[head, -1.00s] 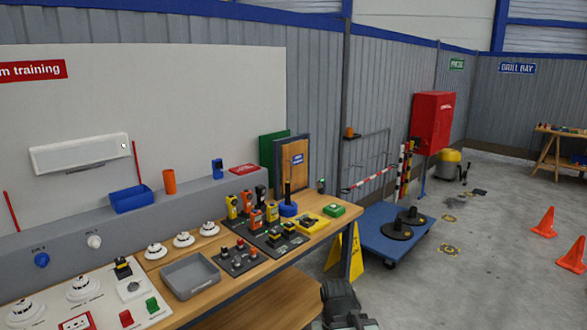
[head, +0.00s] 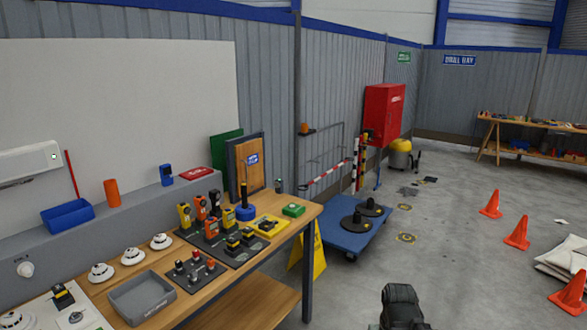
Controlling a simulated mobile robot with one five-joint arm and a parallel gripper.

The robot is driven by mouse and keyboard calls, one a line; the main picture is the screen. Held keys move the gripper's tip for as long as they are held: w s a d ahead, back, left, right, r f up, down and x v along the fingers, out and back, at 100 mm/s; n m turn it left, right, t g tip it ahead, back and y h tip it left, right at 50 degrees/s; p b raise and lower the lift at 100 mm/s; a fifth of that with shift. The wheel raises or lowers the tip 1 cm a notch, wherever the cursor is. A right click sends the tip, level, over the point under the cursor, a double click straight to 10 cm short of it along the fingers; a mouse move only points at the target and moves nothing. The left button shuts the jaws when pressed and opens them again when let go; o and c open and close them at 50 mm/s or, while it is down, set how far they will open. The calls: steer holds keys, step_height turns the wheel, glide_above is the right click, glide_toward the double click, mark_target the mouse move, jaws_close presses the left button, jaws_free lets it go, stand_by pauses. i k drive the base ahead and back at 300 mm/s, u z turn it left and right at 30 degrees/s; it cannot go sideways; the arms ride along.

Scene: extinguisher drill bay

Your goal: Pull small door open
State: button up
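A small wooden door panel (head: 248,165) with a blue label stands upright in a dark frame at the back of the workbench, left of centre in the head view. It looks shut, but I cannot tell for sure. A red wall cabinet (head: 384,113) hangs farther back on the right, and its front also looks shut. My gripper (head: 400,303) shows only as a dark shape at the bottom edge, in front of and to the right of the bench, apart from both. Its fingers cannot be made out.
The workbench (head: 312,212) holds detectors, handheld devices and a grey tray (head: 142,297). A yellow floor sign (head: 312,250) stands by its end. A blue trolley (head: 345,238) carries black bases behind it.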

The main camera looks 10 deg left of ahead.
mark_target(248, 155)
steer(key=z, duration=1.25)
steer(key=i, duration=1.8)
steer(key=u, duration=3.5)
steer(key=i, duration=0.85)
